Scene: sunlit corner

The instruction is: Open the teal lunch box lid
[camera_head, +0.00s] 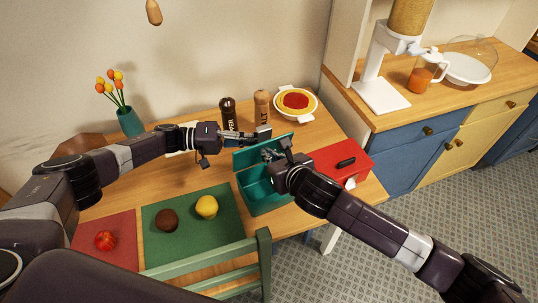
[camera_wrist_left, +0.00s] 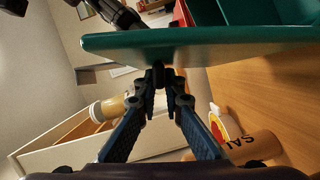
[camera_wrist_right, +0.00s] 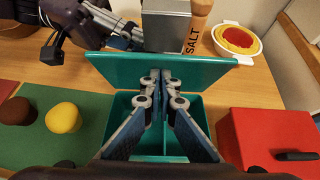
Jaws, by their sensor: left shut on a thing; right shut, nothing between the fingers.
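The teal lunch box (camera_head: 262,200) stands on the wooden table, its lid (camera_head: 247,158) raised roughly upright at the back. The right wrist view shows the open, divided inside of the box (camera_wrist_right: 190,110) and the inner face of the lid (camera_wrist_right: 205,68). My left gripper (camera_head: 266,134) is behind the lid, its fingers closed at the lid's edge, as the left wrist view (camera_wrist_left: 158,70) shows. My right gripper (camera_wrist_right: 160,78) is shut and empty, above the box in front of the lid; its fingertips overlap the lid in view, and contact is unclear.
A red box with a black handle (camera_head: 325,163) stands close on the right. Pepper (camera_head: 228,113) and salt (camera_head: 262,106) mills and a pie dish (camera_head: 296,118) are behind. A green mat (camera_head: 190,238) with a brown and a yellow item lies left. A green chair (camera_head: 262,260) is in front.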

